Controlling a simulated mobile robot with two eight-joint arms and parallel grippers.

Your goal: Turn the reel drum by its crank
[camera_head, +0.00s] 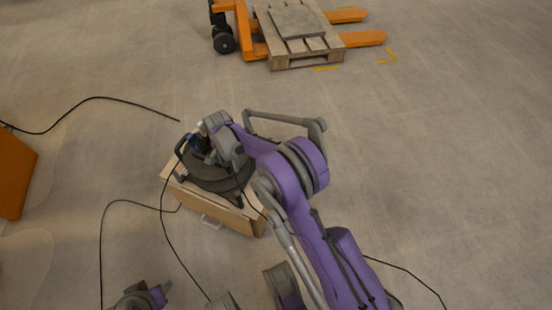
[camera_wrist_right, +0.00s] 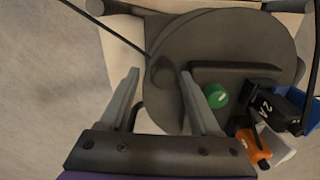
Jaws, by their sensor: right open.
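The reel drum (camera_head: 215,175) is a dark round disc in a dark frame on a light wooden box (camera_head: 234,216). My right arm reaches over it and partly hides it. My right gripper (camera_head: 233,162) is just above the drum. In the right wrist view the drum's face (camera_wrist_right: 220,40) fills the upper middle. The open right gripper (camera_wrist_right: 160,74) has one finger on each side of a small dark knob (camera_wrist_right: 162,72), which looks like the crank's grip. Contact cannot be told. Part of my left arm shows at the bottom left; its jaws are not clear.
Black cables (camera_head: 163,225) trail over the floor. An orange pallet jack (camera_head: 243,30) with a wooden pallet (camera_head: 305,60) stands at the back.

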